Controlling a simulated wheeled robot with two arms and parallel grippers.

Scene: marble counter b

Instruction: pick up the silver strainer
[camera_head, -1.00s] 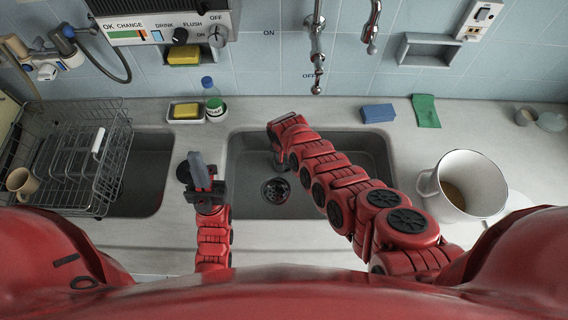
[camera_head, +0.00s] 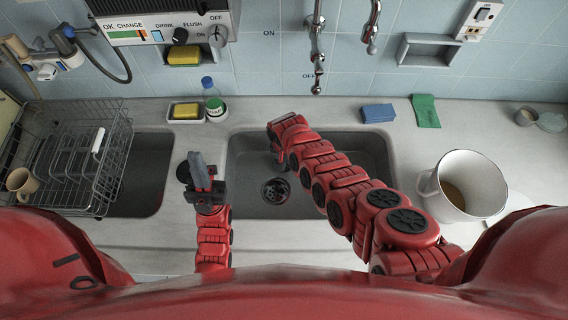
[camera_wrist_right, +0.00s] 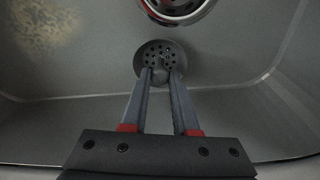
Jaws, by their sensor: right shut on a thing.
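The silver strainer (camera_wrist_right: 160,56) is a small round metal disc with holes, seen in the right wrist view. My right gripper (camera_wrist_right: 161,77) is shut on its near part, with one finger on each side. Both are low inside the grey sink basin (camera_head: 340,203). In the head view my right arm reaches into the basin's far left part, and I cannot make out the strainer there. My left gripper (camera_head: 200,172) is over the counter strip left of this basin. Its fingers overlap in the head view, so their opening is unclear.
The round drain (camera_head: 275,190) is in the basin floor, also at the top of the wrist view (camera_wrist_right: 178,6). A dish rack (camera_head: 75,160) stands left, a white pot (camera_head: 462,186) right. A bottle (camera_head: 213,100), sponge (camera_head: 378,113) and faucet (camera_head: 317,50) are behind.

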